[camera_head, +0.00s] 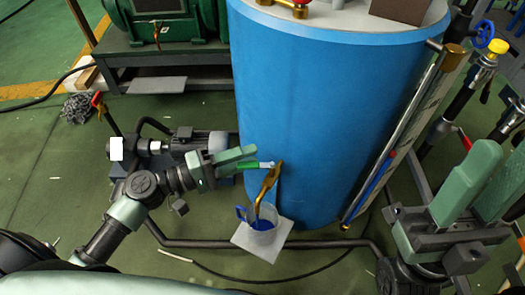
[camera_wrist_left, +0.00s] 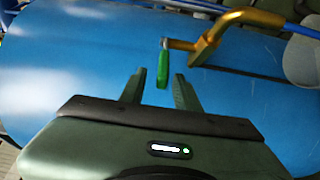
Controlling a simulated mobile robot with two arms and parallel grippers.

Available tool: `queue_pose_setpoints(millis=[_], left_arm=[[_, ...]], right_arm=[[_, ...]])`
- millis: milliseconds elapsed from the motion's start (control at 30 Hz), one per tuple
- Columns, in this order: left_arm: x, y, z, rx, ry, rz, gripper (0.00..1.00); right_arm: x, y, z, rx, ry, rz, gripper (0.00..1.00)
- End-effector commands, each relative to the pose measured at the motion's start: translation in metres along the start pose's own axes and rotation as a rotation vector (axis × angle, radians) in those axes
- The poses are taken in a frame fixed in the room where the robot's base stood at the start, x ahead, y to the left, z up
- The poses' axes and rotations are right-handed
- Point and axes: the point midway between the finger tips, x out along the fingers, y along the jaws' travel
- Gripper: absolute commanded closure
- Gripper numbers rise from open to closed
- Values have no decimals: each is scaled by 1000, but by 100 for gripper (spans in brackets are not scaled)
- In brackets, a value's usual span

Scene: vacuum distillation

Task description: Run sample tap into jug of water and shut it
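The sample tap (camera_head: 268,183) is a brass spout on the lower front of the blue tank, with a green lever (camera_head: 248,165). The lever (camera_wrist_left: 163,69) also shows in the left wrist view. My left gripper (camera_head: 250,159) is at the lever. In the wrist view its two fingers (camera_wrist_left: 160,78) are apart, with the lever's end between their tips and gaps on both sides. The pale jug (camera_head: 262,236) with a blue handle stands upright below the spout. The spout's lower end is at its mouth, and blue shows inside. My right gripper (camera_head: 504,158) is open and empty at the right.
The blue tank (camera_head: 310,110) fills the middle. The jug stands on a small grey plate (camera_head: 242,238). A dark pipe (camera_head: 200,243) runs low in front. A pump (camera_head: 205,140) is behind my left arm. Sloping tubes (camera_head: 395,135) flank the tank's right side.

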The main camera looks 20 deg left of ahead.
Motion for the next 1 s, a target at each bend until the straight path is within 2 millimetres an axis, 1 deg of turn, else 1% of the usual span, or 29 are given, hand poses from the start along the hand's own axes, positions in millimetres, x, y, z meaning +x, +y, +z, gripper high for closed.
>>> queue_pose_setpoints(millis=[33, 100, 200, 300, 400, 600, 633, 733, 767, 1000], left_arm=[[9, 0, 0, 3, -1, 2, 68], [20, 1, 0, 3, -1, 2, 68], [33, 1, -1, 1, 1, 2, 68], [40, 0, 0, 2, 1, 0, 68], [44, 0, -1, 1, 3, 0, 68], [44, 0, -1, 1, 3, 0, 68], [44, 0, -1, 1, 3, 0, 71], [44, 0, 0, 1, 3, 0, 99], [44, 0, 0, 1, 3, 0, 100], [44, 0, 0, 1, 2, 0, 100]], right_arm=[[-1, 0, 0, 0, -1, 0, 64], [-2, 0, 1, 0, -2, 0, 64], [-1, 0, 1, -1, 0, -1, 64], [0, 0, 1, -1, 5, -3, 64], [2, 0, 0, -2, 11, -6, 64], [2, 0, 0, -2, 12, -6, 64], [2, 0, 0, -2, 12, -6, 64], [2, 0, 0, -2, 12, -6, 64], [2, 0, 0, -2, 12, -6, 64], [2, 0, 0, -2, 10, -5, 64]])
